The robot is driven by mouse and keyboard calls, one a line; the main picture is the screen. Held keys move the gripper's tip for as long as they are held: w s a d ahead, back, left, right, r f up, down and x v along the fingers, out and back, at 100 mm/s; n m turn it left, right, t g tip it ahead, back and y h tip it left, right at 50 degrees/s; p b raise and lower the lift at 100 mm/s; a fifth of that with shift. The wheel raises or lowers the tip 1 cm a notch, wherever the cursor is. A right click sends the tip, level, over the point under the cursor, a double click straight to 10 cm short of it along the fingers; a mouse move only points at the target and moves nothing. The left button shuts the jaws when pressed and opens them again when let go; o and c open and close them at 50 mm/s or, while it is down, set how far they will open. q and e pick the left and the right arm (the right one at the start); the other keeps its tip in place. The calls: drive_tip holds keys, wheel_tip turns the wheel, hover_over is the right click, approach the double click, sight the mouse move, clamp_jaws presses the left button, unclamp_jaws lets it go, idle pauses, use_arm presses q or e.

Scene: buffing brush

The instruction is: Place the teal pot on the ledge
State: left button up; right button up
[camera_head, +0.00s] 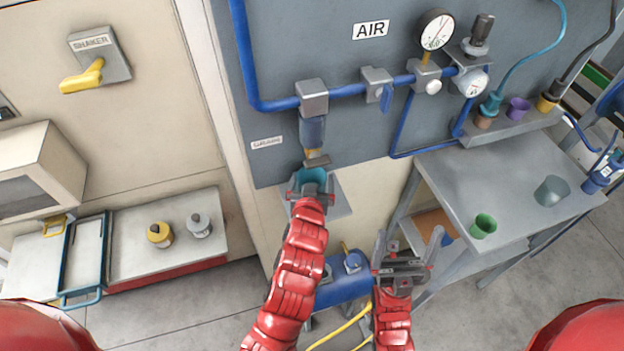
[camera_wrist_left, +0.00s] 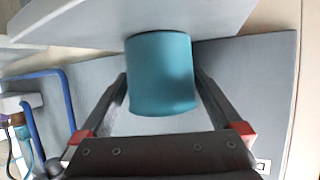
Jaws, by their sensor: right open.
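The teal pot (camera_head: 314,176) is under the blue nozzle (camera_head: 312,132) on the grey wall panel, at a small grey shelf (camera_head: 338,205). My left gripper (camera_head: 311,190) reaches it from the front. In the left wrist view, the teal pot (camera_wrist_left: 161,75) sits between my left fingers, which press against both sides. I cannot tell whether its base touches the shelf. A raised grey ledge (camera_head: 535,121) at the back of the right table holds several small pots. My right gripper (camera_head: 408,242) is open and empty, left of that table.
The grey right table (camera_head: 510,170) carries a green cup (camera_head: 483,226) and a grey-green cup (camera_head: 552,191). Blue pipes, gauges and hanging hoses are above the ledge. A blue stool-like unit (camera_head: 345,284) stands between my arms. A low bench (camera_head: 170,240) with two canisters is at left.

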use_arm(q)
drive_tip(key=shift+s+r, duration=0.15)
drive_tip(key=shift+r, duration=0.05)
drive_tip(key=shift+r+p, duration=0.35)
drive_tip(key=shift+p, duration=0.1)
drive_tip(key=b+v, duration=0.1)
drive_tip(key=v, duration=0.2)
drive_tip(key=b+v, duration=0.1)
drive_tip(key=v, duration=0.1)
drive_tip(key=shift+s+f+b, duration=0.15)
drive_tip(key=shift+f+b, duration=0.15)
drive_tip(key=p+v, duration=0.6)
drive_tip(key=shift+s+r, duration=0.2)
drive_tip(key=shift+s, duration=0.1)
